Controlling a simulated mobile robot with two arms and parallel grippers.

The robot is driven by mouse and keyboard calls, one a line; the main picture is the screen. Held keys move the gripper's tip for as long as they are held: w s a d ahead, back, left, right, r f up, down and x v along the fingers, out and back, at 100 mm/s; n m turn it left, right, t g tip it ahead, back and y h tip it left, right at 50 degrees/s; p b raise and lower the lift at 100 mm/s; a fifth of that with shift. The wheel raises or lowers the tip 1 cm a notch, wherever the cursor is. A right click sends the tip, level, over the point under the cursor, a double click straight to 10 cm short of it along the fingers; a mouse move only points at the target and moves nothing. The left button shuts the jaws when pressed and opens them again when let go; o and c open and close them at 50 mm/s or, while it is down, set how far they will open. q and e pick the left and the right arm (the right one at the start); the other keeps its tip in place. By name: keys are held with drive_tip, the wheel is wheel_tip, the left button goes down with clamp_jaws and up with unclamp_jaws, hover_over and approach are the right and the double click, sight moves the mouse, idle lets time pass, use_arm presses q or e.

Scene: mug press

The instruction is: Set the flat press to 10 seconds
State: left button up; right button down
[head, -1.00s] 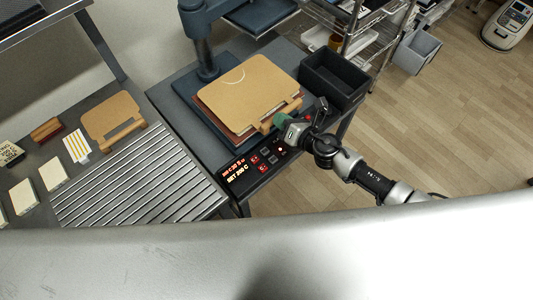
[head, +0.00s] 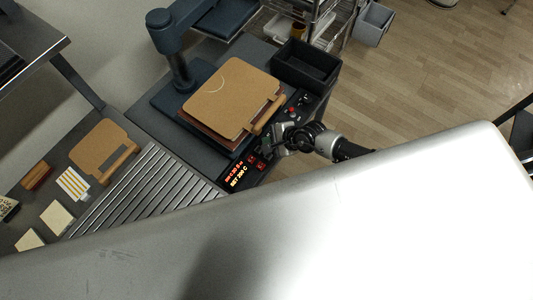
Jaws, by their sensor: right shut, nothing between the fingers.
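The flat press (head: 176,62) stands at the upper middle, its dark head swung to the back. Its front control panel (head: 255,171) has a lit red-orange display (head: 237,176) with two lines. The lower line seems to read SET 200 C; the upper line is too small to read surely. Red-marked buttons (head: 257,162) sit beside the display. My right gripper (head: 269,148) is shut and empty, over the panel close to the buttons, and hides part of them. I cannot tell whether it touches one. My left gripper is not in view.
A tan board (head: 232,97) with a handle lies on the press bed. A ribbed rack (head: 140,190) and another tan board (head: 104,150) lie at left. A large pale part of mine covers the lower picture.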

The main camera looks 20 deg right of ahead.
sight(268, 157)
use_arm(q)
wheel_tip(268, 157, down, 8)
drive_tip(key=b, duration=0.8)
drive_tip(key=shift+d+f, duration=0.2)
use_arm(e)
wheel_tip(268, 157, down, 9)
drive_tip(key=shift+w+a+r, duration=0.1)
idle(1.2)
use_arm(q)
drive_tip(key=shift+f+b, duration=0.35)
drive_tip(key=shift+b, duration=0.15)
use_arm(e)
drive_tip(key=shift+f, duration=0.4)
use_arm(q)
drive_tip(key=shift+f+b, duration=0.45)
use_arm(e)
drive_tip(key=shift+f, duration=0.5)
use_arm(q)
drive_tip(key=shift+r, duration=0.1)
use_arm(e)
drive_tip(key=shift+r, duration=0.1)
use_arm(q)
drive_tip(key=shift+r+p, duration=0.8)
drive_tip(key=shift+p, duration=0.1)
use_arm(e)
drive_tip(key=shift+r, duration=0.8)
